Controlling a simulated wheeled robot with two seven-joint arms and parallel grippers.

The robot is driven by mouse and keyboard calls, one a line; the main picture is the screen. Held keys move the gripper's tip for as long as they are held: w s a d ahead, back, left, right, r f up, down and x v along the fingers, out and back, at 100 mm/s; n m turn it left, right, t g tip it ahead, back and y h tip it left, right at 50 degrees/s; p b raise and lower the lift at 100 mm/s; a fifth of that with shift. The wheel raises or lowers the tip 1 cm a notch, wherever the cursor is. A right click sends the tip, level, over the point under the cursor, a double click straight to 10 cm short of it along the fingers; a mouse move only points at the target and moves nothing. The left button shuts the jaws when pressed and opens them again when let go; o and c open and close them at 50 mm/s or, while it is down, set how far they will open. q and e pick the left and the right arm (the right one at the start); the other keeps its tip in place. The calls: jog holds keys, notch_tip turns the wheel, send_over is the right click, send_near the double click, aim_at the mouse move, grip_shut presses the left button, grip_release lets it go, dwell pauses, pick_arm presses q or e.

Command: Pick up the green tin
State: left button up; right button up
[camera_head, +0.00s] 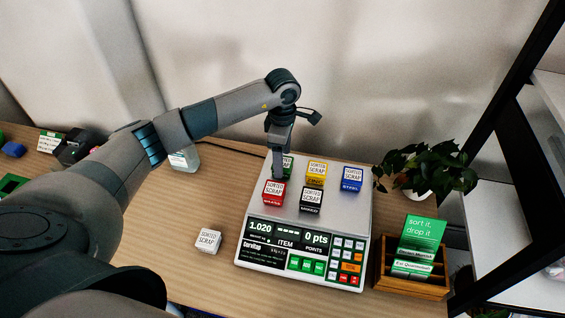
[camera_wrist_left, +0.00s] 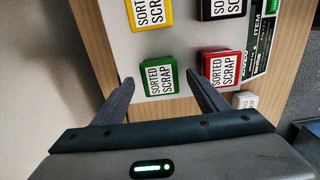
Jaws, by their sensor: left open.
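The green tin (camera_head: 289,161) stands at the back left of the scale's platform, partly hidden behind my left gripper (camera_head: 279,172) in the head view. In the left wrist view the green tin (camera_wrist_left: 159,76), with its white "SORTED SCRAP" label, lies ahead between the two fingertips of the left gripper (camera_wrist_left: 160,80). The fingers are spread wide and hold nothing. Whether they are level with the tin's sides or still above it is hard to tell. My right gripper is not in view.
The scale (camera_head: 352,215) also bears red (camera_head: 273,192), black (camera_head: 311,197), yellow (camera_head: 316,172) and blue (camera_head: 351,179) tins, the red one close to the gripper. A white tin (camera_head: 208,240) sits on the table. A plant (camera_head: 425,168) and card box (camera_head: 411,280) stand right.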

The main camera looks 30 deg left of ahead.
pick_arm(q)
jog(key=shift+f, duration=0.65)
jog(key=c, duration=1.2)
jog(key=shift+c, duration=0.2)
jog(key=shift+r, duration=0.1)
